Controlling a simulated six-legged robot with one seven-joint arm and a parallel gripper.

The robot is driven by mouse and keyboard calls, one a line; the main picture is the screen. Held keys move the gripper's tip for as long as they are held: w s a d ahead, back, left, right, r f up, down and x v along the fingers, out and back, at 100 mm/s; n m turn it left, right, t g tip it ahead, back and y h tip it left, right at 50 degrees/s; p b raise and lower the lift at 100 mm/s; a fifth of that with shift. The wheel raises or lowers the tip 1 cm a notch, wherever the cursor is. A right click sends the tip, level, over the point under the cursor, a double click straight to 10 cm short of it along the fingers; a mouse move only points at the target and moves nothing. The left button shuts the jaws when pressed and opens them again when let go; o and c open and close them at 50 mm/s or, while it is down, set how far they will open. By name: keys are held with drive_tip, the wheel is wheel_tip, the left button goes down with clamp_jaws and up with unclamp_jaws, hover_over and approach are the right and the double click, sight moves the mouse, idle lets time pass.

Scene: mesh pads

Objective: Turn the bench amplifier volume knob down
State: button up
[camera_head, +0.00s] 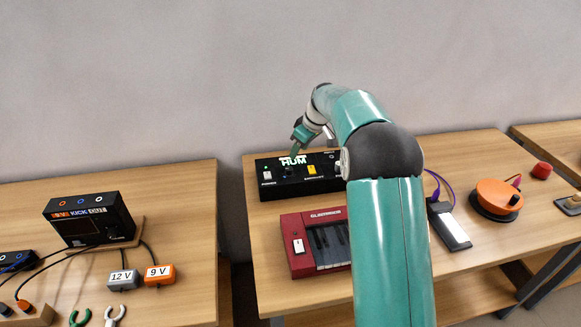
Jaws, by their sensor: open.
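A black bench amplifier box (278,187) with a white "HUM" label stands at the back left of the middle table. A dark knob (289,170) shows small on its top face, partly hidden near my arm's end. A white switch and a yellow piece also sit on that face. My gripper (292,153) reaches down over the box, close above the label and knob. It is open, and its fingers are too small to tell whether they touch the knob. My teal arm hides the right end of the box.
A red keyboard (299,257) lies in front of the box, partly behind my arm. An orange round device (497,197) and a white-topped bar (449,226) are on the right. The left table (188,215) holds a "KICK OUT" box (88,222) and 12 V and 9 V blocks.

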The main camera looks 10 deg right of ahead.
sight(289, 168)
drive_tip(key=x, duration=1)
drive_tip(key=shift+f, duration=0.1)
drive_tip(key=shift+c, duration=0.2)
drive_tip(key=c, duration=1)
